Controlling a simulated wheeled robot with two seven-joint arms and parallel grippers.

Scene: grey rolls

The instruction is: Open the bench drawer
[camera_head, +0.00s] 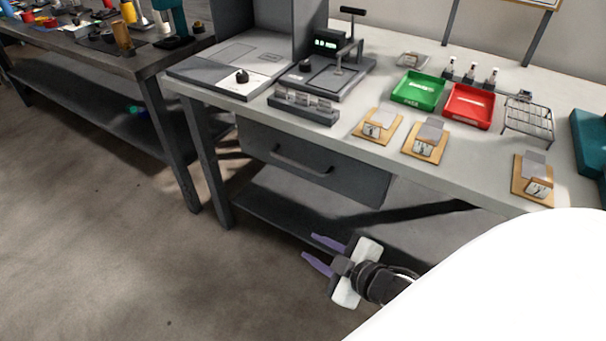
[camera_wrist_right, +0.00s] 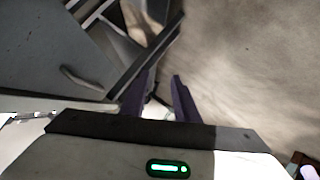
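The bench drawer (camera_head: 310,165) is a dark grey box front under the light worktop, with a bar handle (camera_head: 302,160) across it. The drawer front looks closed. It also shows in the right wrist view (camera_wrist_right: 55,50), with its handle (camera_wrist_right: 82,79) to the left of my fingers. My right gripper (camera_head: 316,251) is below and in front of the drawer, apart from the handle. Its two purple fingers are spread, with nothing between them; they also show in the right wrist view (camera_wrist_right: 162,98). My left gripper is in neither view.
The bench (camera_head: 410,165) carries a green tray (camera_head: 418,91), a red tray (camera_head: 469,107), a wire rack (camera_head: 529,118) and several wooden pads. A lower shelf (camera_head: 290,220) and a bench leg (camera_head: 212,165) are near my right gripper. Open floor (camera_head: 110,260) lies to the left.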

